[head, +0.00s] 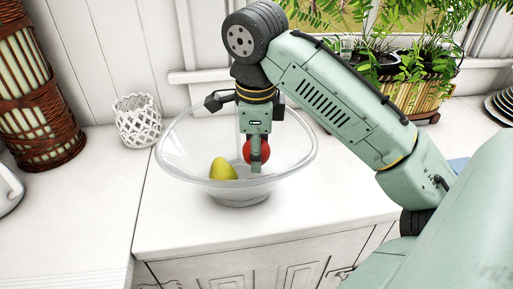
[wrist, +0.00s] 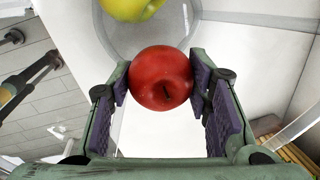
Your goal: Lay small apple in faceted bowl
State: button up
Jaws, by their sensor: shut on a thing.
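My gripper (head: 256,165) is shut on a small red apple (head: 262,151). The apple also shows in the wrist view (wrist: 161,79), squeezed between the two purple-padded fingers. In the head view, the gripper and apple are inside the outline of a large clear glass bowl (head: 176,165), seen over its right half. I cannot tell whether the apple touches the glass. A yellow-green fruit (head: 222,170) lies in the bowl, left of the red apple. It shows at the top of the wrist view (wrist: 131,8), apart from the red apple. The finger in front hides part of the apple in the head view.
The bowl stands on a white counter (head: 165,225). A white lattice cup (head: 137,120) is behind it to the left, and a tall woven basket (head: 35,90) is at far left. A planter (head: 413,97) with ferns is at back right. The counter front-left is clear.

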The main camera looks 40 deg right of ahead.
jog(key=shift+f+b, duration=0.75)
jog(key=shift+f, duration=0.55)
dwell(0.4)
jog(key=o, duration=1.3)
jog(key=shift+c, duration=0.2)
jog(key=r, duration=0.4)
jog(key=s+a+r, duration=0.1)
jog(key=r, duration=0.7)
jog(key=shift+s+a, duration=0.15)
jog(key=shift+s, duration=0.1)
